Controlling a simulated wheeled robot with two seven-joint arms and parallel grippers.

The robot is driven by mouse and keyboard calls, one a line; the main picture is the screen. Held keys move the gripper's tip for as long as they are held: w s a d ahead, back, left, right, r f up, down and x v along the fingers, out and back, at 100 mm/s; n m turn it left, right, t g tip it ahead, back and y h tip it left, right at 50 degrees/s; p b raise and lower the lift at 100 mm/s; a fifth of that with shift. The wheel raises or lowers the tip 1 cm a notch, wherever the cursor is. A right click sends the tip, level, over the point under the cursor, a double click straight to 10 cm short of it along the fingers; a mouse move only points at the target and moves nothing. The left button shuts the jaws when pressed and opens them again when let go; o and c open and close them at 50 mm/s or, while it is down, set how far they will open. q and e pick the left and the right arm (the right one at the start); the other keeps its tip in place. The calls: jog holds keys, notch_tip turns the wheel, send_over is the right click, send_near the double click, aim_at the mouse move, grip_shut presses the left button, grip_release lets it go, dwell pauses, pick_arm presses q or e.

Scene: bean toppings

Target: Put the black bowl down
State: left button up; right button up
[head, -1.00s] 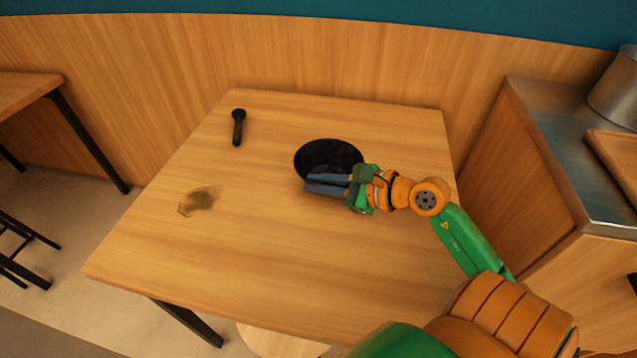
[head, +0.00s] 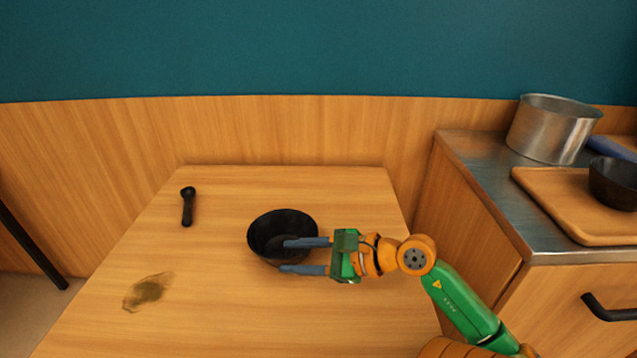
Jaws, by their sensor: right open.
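The black bowl (head: 270,224) sits upright on the wooden table (head: 210,310), right of the table's middle line. My right gripper (head: 286,256) reaches in from the right with its two blue-grey fingers apart. One finger lies over the inside of the bowl, the other outside its near side, so the near rim is between them. Whether the fingers touch the rim cannot be told. My left gripper is not in view.
A black scoop-like utensil (head: 187,206) lies at the table's back left. A brownish-green smear (head: 149,291) is at the front left. A metal counter at right holds a steel pot (head: 552,129), a wooden board (head: 566,203) and another dark bowl (head: 614,183).

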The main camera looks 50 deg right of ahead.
jog(key=v, duration=0.7)
jog(key=shift+s, duration=0.1)
